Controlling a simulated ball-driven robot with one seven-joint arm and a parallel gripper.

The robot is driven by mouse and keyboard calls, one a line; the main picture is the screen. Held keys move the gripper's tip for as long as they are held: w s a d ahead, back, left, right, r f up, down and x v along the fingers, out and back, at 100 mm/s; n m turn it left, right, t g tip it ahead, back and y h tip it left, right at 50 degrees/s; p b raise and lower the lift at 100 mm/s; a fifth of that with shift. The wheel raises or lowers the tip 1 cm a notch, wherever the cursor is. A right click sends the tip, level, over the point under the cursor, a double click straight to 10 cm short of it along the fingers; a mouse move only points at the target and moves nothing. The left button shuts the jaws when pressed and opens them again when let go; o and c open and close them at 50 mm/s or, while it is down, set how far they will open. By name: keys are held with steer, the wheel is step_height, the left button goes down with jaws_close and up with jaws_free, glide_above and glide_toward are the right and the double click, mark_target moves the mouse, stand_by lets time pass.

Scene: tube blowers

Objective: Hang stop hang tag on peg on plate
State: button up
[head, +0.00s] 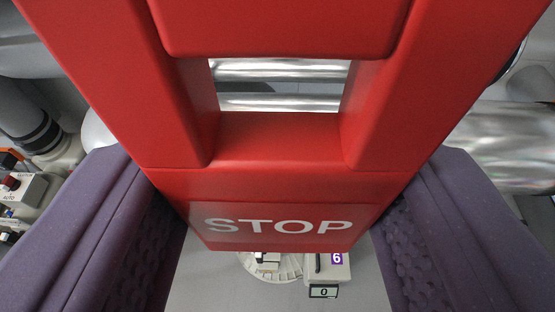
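The red stop hang tag (270,183) fills the upper middle of the head view, very close to the camera. It has a rectangular opening near its top, and white STOP lettering on its lower face. My gripper (278,226) has its two purple fingers on the left and right sides of the tag, pressed against its side edges. The tag is held between them. I cannot make out the peg or its plate for certain; the tag and fingers hide much of the scene.
Shiny metal pipes (505,148) run behind the tag. A pale box with a purple 6 label (337,258) and a black-framed 0 sign (323,291) show below the tag. A grey switch box (20,190) stands at the left edge.

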steer(key=w+b, duration=0.2)
steer(key=w, duration=0.5)
steer(key=shift+w+f, duration=0.35)
steer(key=shift+f, duration=0.1)
stand_by(0.8)
steer(key=o, duration=1.1)
